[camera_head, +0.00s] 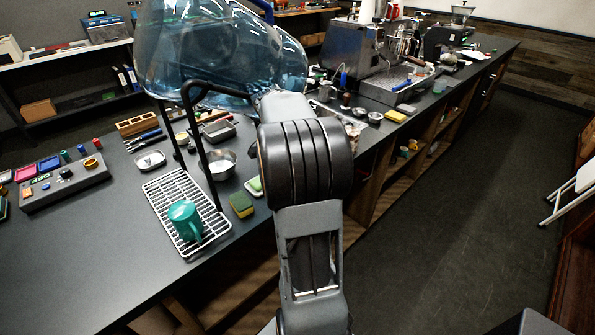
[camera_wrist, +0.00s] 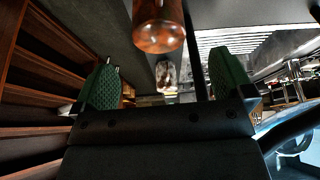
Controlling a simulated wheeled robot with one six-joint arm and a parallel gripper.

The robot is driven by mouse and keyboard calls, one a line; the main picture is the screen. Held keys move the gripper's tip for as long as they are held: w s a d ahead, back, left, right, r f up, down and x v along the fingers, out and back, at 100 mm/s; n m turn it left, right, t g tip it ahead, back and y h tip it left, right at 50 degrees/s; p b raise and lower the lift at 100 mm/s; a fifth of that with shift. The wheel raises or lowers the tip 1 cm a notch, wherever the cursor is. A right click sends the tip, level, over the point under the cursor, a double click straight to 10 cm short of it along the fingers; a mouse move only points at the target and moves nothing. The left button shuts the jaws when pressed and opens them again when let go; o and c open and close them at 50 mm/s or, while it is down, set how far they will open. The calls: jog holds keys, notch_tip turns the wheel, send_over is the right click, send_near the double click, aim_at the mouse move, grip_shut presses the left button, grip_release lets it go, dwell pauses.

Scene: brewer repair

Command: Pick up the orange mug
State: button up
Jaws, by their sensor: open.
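I cannot make out an orange mug for certain in either view. In the wrist view, a glossy reddish-brown, rounded object (camera_wrist: 160,32) is at the top centre, beyond the fingertips; I cannot tell whether it is a mug. My gripper (camera_wrist: 164,62) is open, with its green-padded fingers wide apart and nothing between them. In the head view the gripper is hidden behind my arm. Small orange and yellow items (camera_head: 411,145) sit on the shelf under the counter, too small to identify. A teal mug (camera_head: 184,220) is on the wire rack.
The wire rack (camera_head: 159,206) stands on the dark counter (camera_head: 95,255). A big clear blue bottle (camera_head: 210,55) rises beside my arm. A sponge (camera_head: 241,205) and metal bowl (camera_head: 219,164) are near the rack. An espresso machine (camera_head: 378,55) stands at the back.

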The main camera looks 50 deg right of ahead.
jog(key=shift+d+p+x, duration=0.15)
jog(key=shift+p+x, duration=0.2)
jog(key=shift+x, duration=1.45)
jog(key=shift+d+p+x, duration=0.15)
jog(key=shift+p+x, duration=0.2)
jog(key=shift+x, duration=1.45)
jog(key=shift+s+r, duration=0.1)
jog(key=shift+r, duration=0.05)
jog(key=c, duration=1)
jog(key=shift+r, duration=0.1)
